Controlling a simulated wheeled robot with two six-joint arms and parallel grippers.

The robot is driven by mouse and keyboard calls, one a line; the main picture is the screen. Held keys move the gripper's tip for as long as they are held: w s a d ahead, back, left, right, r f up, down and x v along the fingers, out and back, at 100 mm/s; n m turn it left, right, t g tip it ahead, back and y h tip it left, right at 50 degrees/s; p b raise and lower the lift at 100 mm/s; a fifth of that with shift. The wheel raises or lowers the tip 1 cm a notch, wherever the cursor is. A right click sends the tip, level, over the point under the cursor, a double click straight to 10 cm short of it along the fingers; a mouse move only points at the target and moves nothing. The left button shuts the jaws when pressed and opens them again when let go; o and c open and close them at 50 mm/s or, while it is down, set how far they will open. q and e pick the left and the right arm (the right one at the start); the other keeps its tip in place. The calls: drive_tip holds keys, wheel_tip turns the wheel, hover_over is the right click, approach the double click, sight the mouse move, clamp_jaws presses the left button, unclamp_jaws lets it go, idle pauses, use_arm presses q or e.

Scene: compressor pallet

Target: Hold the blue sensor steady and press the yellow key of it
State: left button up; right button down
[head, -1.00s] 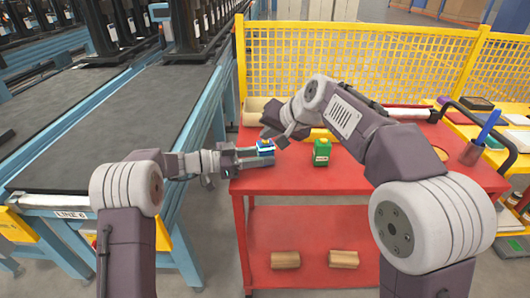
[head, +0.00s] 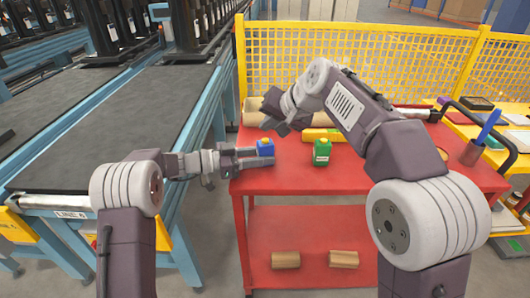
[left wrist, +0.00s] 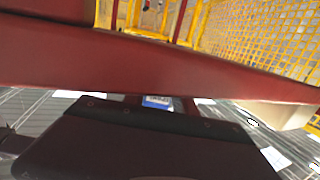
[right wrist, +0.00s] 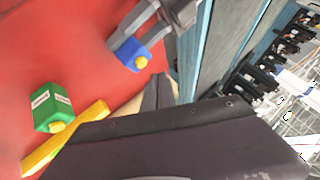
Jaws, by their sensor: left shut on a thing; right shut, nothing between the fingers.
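The blue sensor (head: 265,151) is a small block with a yellow key (head: 265,141) on top. My left gripper (head: 260,157) is shut on it at the left edge of the red table. In the right wrist view the sensor (right wrist: 128,53) sits between the left fingers, its yellow key (right wrist: 141,62) uncovered. The left wrist view shows a blue, white-labelled face (left wrist: 157,101). I cannot tell whether the sensor touches the table. My right gripper (head: 268,118) is shut and empty, above and behind the sensor, apart from it.
A green sensor-like block (head: 321,154) with a yellow top stands to the right on the red table (head: 290,178). A yellow object (head: 321,134) lies behind it. A yellow mesh fence (head: 330,62) stands behind the table. A conveyor (head: 95,115) runs on the left.

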sight(268, 144)
wheel_tip(268, 144, up, 4)
idle(0.4)
use_arm(q)
drive_tip(key=o, duration=1.1)
drive_tip(key=shift+c, duration=0.2)
drive_tip(key=v, duration=1.2)
use_arm(e)
drive_tip(key=shift+s+f, duration=0.1)
